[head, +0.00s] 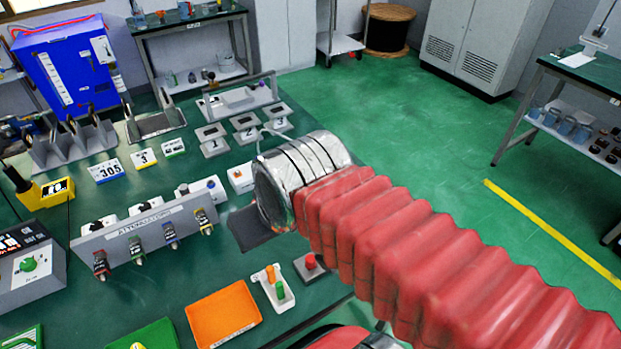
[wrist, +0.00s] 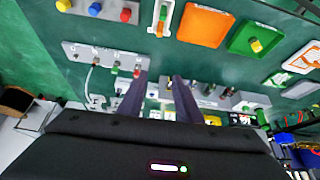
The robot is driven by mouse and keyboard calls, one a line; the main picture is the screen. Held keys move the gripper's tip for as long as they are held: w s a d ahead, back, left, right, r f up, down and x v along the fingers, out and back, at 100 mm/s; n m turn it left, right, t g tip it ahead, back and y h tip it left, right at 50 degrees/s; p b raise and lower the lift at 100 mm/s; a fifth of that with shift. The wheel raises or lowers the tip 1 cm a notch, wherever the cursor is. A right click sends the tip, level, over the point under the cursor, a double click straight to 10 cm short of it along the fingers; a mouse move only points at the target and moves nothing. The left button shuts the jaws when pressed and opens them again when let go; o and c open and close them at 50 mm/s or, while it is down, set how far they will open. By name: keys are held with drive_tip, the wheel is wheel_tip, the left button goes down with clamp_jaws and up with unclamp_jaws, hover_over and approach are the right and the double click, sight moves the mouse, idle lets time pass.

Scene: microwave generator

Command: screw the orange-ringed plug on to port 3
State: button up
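My gripper (wrist: 161,80) shows in the wrist view with its two dark fingers apart and nothing visible between them. In the head view it is hidden behind my metal wrist and red sleeve. A pale panel (wrist: 84,50) with small coloured fittings and a white cable lies left of the fingers in the wrist view. I cannot tell which fitting, if any, is the orange-ringed plug. In the head view, grey blocks numbered 1 to 3 stand at the back of the bench. The block marked 3 (head: 278,117) is the rightmost; I cannot tell whether it is the port.
An attenuator panel (head: 150,228) with red, green, blue and yellow fittings stands left of my arm. An orange tray (head: 222,313) and a red-knobbed block (head: 310,267) lie near the front. A blue cabinet (head: 70,65) stands at the back left. Some green bench top is clear.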

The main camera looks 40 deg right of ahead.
drive_tip(key=shift+o, duration=0.5)
drive_tip(key=shift+o, duration=0.5)
drive_tip(key=shift+w, duration=0.1)
drive_tip(key=w+d+r+n+g, duration=0.1)
drive_tip(key=w+d+n, duration=0.1)
drive_tip(key=w+d, duration=0.4)
drive_tip(key=w+d+n+g, duration=0.2)
drive_tip(key=w+d, duration=0.2)
drive_tip(key=w, duration=0.5)
drive_tip(key=w+d+f+n+g, duration=0.1)
drive_tip(key=w+d+f, duration=0.3)
drive_tip(key=d, duration=0.4)
drive_tip(key=w+d+f+n+g, duration=0.1)
drive_tip(key=w+d+f+n, duration=0.1)
drive_tip(key=w+d+f, duration=0.3)
drive_tip(key=d+f, duration=0.1)
drive_tip(key=d, duration=0.2)
drive_tip(key=shift+w+f+n+g, duration=0.2)
drive_tip(key=shift+w+n+g, duration=0.1)
drive_tip(key=shift+d, duration=0.1)
